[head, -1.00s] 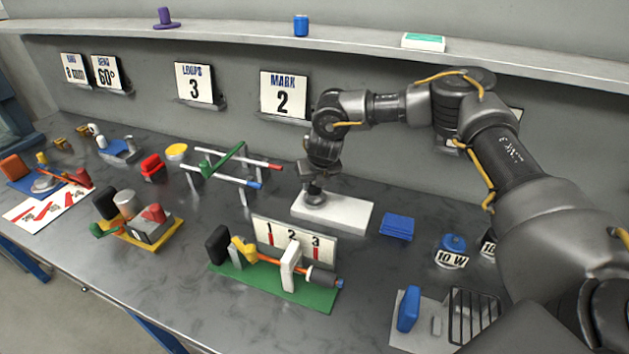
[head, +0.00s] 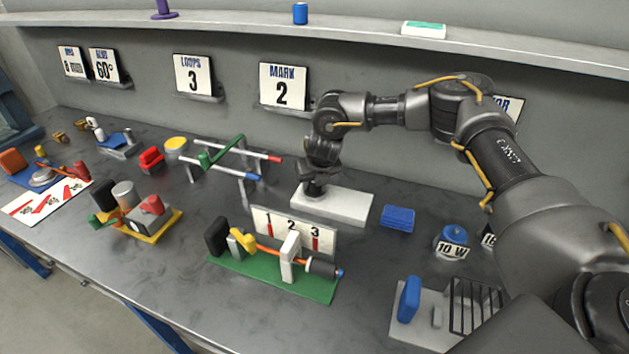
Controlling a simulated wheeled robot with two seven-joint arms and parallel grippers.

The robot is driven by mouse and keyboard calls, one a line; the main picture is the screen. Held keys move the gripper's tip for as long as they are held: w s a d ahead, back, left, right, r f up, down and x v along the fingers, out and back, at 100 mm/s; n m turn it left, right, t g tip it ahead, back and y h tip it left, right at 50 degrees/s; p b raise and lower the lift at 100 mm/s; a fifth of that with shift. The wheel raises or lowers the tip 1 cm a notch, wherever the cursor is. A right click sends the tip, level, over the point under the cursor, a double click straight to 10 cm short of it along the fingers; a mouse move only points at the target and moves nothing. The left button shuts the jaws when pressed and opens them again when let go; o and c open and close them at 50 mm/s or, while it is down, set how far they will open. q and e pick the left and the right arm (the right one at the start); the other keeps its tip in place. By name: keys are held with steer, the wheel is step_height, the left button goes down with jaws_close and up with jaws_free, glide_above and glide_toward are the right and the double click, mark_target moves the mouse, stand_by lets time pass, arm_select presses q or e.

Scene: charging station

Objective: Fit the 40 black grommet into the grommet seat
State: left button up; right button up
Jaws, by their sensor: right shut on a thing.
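My right gripper (head: 315,188) comes down over the left part of a flat white block (head: 350,205), which looks like the grommet seat. The gripper is shut on a small dark piece at its tips, which seems to be the black grommet. The piece blends with the dark fingers, and its 40 mark cannot be read. It is right at the block's top, and I cannot tell whether it is seated or just above. Any opening in the block under the gripper is hidden. My left gripper is not in view.
A blue block (head: 397,218) lies right of the white block. A green fixture (head: 315,285) with a 1-2-3 plate stands in front. A rack with green, red and blue rods (head: 222,165) stands left. A blue-topped 10 W item (head: 453,240) sits at the right.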

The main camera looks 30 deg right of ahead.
steer(key=shift+s+f, duration=0.3)
steer(key=shift+f, duration=0.2)
steer(key=o, duration=0.7)
steer(key=shift+o, duration=1.2)
steer(key=shift+a+r, duration=0.1)
steer(key=shift+a, duration=0.05)
steer(key=shift+r, duration=0.3)
steer(key=v, duration=1)
steer(key=shift+r+b, duration=0.4)
steer(key=shift+r, duration=0.1)
steer(key=shift+w+r, duration=0.1)
steer(key=shift+w, duration=0.05)
